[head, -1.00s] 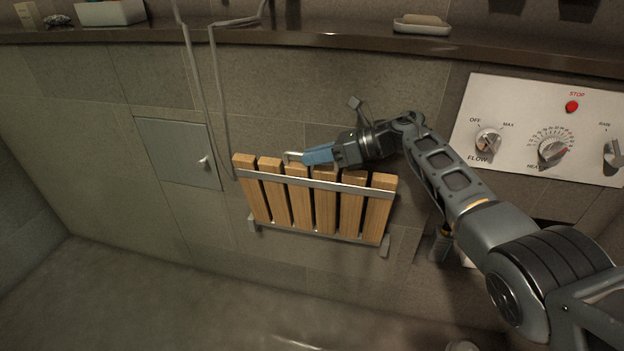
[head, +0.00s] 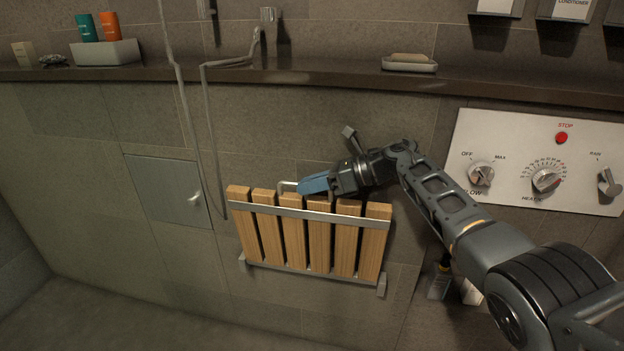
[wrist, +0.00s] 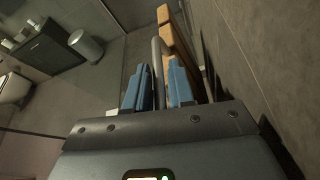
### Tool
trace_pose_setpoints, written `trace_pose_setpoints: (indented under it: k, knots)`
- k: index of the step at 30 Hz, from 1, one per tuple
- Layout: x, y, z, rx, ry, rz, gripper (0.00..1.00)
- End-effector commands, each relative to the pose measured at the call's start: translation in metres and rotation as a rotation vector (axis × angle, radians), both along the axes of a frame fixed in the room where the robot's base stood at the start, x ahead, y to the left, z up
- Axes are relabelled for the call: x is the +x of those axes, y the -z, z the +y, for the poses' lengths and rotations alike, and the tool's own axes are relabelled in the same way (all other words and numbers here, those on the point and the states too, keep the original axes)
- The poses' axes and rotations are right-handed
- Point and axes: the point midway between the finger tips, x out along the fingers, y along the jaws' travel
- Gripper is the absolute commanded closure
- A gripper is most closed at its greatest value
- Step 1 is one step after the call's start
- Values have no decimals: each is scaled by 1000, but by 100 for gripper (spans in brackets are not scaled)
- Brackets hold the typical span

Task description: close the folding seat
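The folding seat (head: 318,240) has several upright wooden slats joined by a metal crossbar, on a low bracket at the wall. It stands tipped up, nearly parallel to the wall; whether it touches the wall cannot be told. A thin metal handle (head: 285,185) rises at its top edge and also shows in the wrist view (wrist: 157,60). My gripper (head: 314,184) is at the seat's top edge, reaching in from the right. In the wrist view its two blue fingers (wrist: 158,85) lie on either side of the handle with little or no gap. A wooden slat (wrist: 178,45) is just beyond the right finger.
A ledge (head: 300,77) runs above the seat, with a soap dish (head: 409,65) on it. A hose (head: 210,130) hangs left of the seat. A control panel (head: 535,160) is on the right. The floor (head: 90,315) at lower left is clear.

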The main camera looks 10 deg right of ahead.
Motion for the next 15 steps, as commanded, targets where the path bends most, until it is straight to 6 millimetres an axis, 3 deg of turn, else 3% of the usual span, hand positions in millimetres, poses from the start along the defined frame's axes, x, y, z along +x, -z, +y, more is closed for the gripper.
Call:
trace_pose_setpoints:
  k: [5, 15]
  knots:
    - [-2, -4, -9, 0, 1, 1, 77]
    - [-17, -25, -57, -1, 3, -2, 77]
